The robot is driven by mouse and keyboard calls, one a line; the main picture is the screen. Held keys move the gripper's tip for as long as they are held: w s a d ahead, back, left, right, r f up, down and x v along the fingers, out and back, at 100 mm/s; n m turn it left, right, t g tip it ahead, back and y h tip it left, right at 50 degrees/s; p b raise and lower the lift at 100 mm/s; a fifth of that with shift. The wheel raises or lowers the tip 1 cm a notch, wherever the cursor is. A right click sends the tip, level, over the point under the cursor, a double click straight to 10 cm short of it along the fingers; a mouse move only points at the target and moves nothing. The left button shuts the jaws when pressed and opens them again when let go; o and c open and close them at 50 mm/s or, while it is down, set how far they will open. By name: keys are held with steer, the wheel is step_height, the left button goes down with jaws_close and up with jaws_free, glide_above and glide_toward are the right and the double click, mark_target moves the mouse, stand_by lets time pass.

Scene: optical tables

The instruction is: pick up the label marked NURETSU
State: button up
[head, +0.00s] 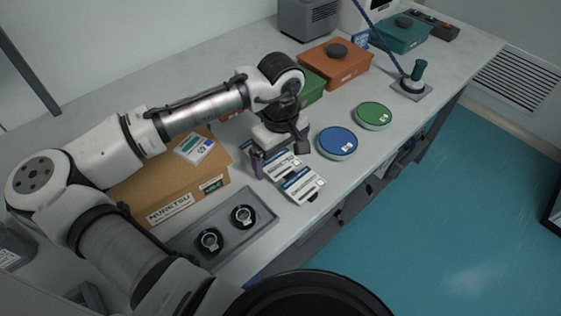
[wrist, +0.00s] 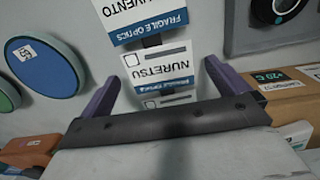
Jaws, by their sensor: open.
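The label marked NURETSU is a white card with a blue "fragile optics" band, lying flat in the wrist view (wrist: 168,66). It is the middle of a row of three labels. In the head view the middle label (head: 284,165) lies partly under my gripper (head: 281,160). In the wrist view my gripper (wrist: 160,72) is open, one finger on each side of the NURETSU label, with nothing held. I cannot tell its exact height above the label. A label ending in "VENTO" (wrist: 150,15) lies nearer the table's front edge (head: 303,186). The third label (wrist: 170,101) is mostly hidden by my gripper.
A cardboard box (head: 168,207), also marked NURETSU, and a grey tray (head: 262,222) with two round black parts stand at the left. A blue round lid (head: 337,141) and a green one (head: 373,114) lie to the right. An orange box (head: 335,65) stands behind.

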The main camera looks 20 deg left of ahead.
steer(key=shift+f, duration=0.2)
stand_by(0.3)
steer(key=shift+c, duration=0.3)
steer(key=c, duration=1)
